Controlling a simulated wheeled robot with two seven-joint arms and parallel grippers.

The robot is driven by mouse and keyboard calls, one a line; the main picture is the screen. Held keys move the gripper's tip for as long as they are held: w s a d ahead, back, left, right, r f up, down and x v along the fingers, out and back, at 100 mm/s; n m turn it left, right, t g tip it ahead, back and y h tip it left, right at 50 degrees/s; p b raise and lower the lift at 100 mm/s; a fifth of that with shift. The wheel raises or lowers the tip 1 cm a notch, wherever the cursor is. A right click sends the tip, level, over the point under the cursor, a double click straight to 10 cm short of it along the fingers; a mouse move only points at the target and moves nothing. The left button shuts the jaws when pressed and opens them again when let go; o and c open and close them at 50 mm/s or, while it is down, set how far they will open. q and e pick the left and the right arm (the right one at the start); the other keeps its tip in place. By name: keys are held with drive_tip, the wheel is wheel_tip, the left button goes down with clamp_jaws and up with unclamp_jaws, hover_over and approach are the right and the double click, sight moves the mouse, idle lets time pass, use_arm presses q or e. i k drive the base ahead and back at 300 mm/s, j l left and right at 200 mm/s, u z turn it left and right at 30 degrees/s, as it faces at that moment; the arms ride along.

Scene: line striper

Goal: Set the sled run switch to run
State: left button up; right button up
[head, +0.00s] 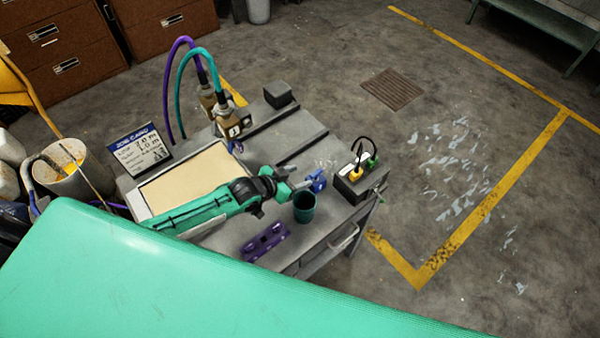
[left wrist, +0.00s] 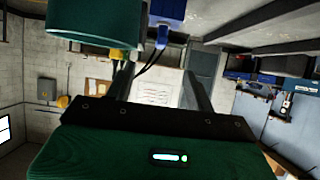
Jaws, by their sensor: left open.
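My left gripper (head: 297,186) reaches over the grey bench from the left, its jaws open and nothing visible between them. In the left wrist view its two fingers (left wrist: 160,80) stand apart. A blue piece (head: 317,181) is just beyond the fingertips; a blue block shows at the top of the left wrist view (left wrist: 167,12). Contact cannot be told. A dark box (head: 349,188) with a yellow plug, a green plug and black cables stands at the bench's right end. I cannot make out which part is the sled run switch or its setting.
A teal cup (head: 304,207) stands close beside the gripper, near the bench's front edge. A purple bracket (head: 264,241) lies left of it. A tan panel (head: 187,180) lies under my arm. Spray heads with purple and teal hoses (head: 229,120) stand at the back. A sign (head: 143,150) stands at left.

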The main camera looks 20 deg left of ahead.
sight(381, 200)
drive_tip(key=k+l, duration=0.2)
drive_tip(key=k, duration=0.3)
drive_tip(key=k+l, duration=0.25)
drive_tip(key=k, duration=0.2)
drive_tip(key=k+l, duration=0.2)
drive_tip(key=k, duration=0.3)
